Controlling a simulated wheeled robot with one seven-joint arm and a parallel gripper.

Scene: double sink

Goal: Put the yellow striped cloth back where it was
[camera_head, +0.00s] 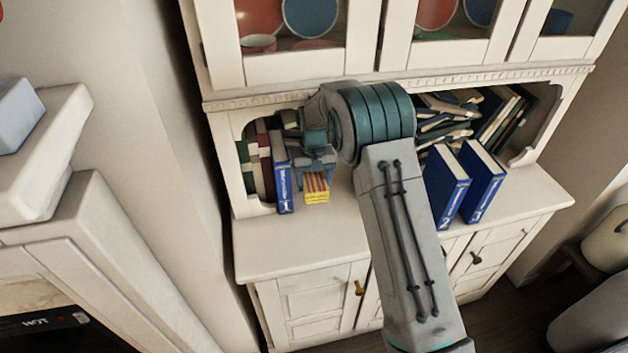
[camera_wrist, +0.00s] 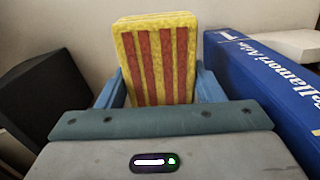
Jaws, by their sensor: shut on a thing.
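My gripper (camera_head: 317,166) is shut on the yellow and red striped cloth (camera_head: 316,190), in the open shelf niche of the white cabinet. In the wrist view the cloth (camera_wrist: 158,58) is a thick block with vertical red stripes, standing up between my blue fingers (camera_wrist: 160,92). In the head view it is just right of the blue book marked 1 (camera_head: 282,175). I cannot tell whether the cloth touches the shelf. Its lower part is hidden in the wrist view.
A large blue book (camera_wrist: 265,85) stands close on the right in the wrist view, with a dark block (camera_wrist: 45,85) on the left. In the head view, blue books 2 (camera_head: 445,185) and 3 (camera_head: 482,182) stand right of my arm. The counter's front (camera_head: 300,240) is clear.

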